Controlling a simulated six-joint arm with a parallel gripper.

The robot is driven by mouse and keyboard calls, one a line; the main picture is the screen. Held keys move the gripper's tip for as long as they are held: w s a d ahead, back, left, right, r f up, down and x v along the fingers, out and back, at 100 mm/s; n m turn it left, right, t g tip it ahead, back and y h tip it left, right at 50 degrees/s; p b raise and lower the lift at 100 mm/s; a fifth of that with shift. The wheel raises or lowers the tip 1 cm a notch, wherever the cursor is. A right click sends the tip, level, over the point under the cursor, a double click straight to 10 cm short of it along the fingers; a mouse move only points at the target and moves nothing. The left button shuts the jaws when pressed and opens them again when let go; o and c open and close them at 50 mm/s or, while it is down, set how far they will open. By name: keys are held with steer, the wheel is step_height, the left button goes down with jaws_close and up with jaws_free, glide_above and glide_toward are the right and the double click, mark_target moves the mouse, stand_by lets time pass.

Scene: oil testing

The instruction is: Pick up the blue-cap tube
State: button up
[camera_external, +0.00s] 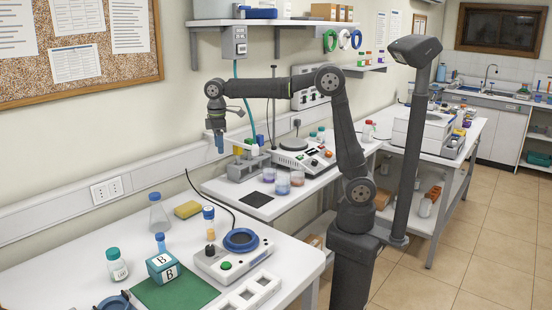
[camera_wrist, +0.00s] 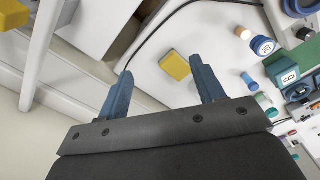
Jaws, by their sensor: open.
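Another blue-capped container (camera_external: 160,241) stands behind the teal box marked B. In the wrist view, a blue-capped item (camera_wrist: 263,46) and a smaller blue cap (camera_wrist: 248,80) show at the right; I cannot tell for certain which is the task's tube. My gripper (camera_external: 219,146) points down, high near the wall, beside the grey tube rack (camera_external: 240,171). Its two blue fingers (camera_wrist: 162,66) are apart with nothing between them. It is clear of the blue-capped items.
A yellow sponge (camera_external: 187,209) lies near the wall; it also shows beyond my fingers in the wrist view (camera_wrist: 175,66). A clear flask (camera_external: 158,218), a teal-capped bottle (camera_external: 117,267), the box B (camera_external: 163,268) and a device with a blue ring (camera_external: 240,241) crowd the near bench.

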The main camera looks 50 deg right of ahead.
mark_target(207, 209)
steer(key=s+a+n, duration=0.5)
steer(key=s+a, duration=0.9)
steer(key=a, duration=0.4)
step_height(207, 209, down, 12)
steer(key=shift+w+f, duration=0.1)
steer(key=shift+f, duration=0.05)
steer(key=f, duration=0.5)
steer(key=shift+a+f, duration=0.3)
steer(key=c, duration=1.1)
steer(key=shift+r, duration=0.1)
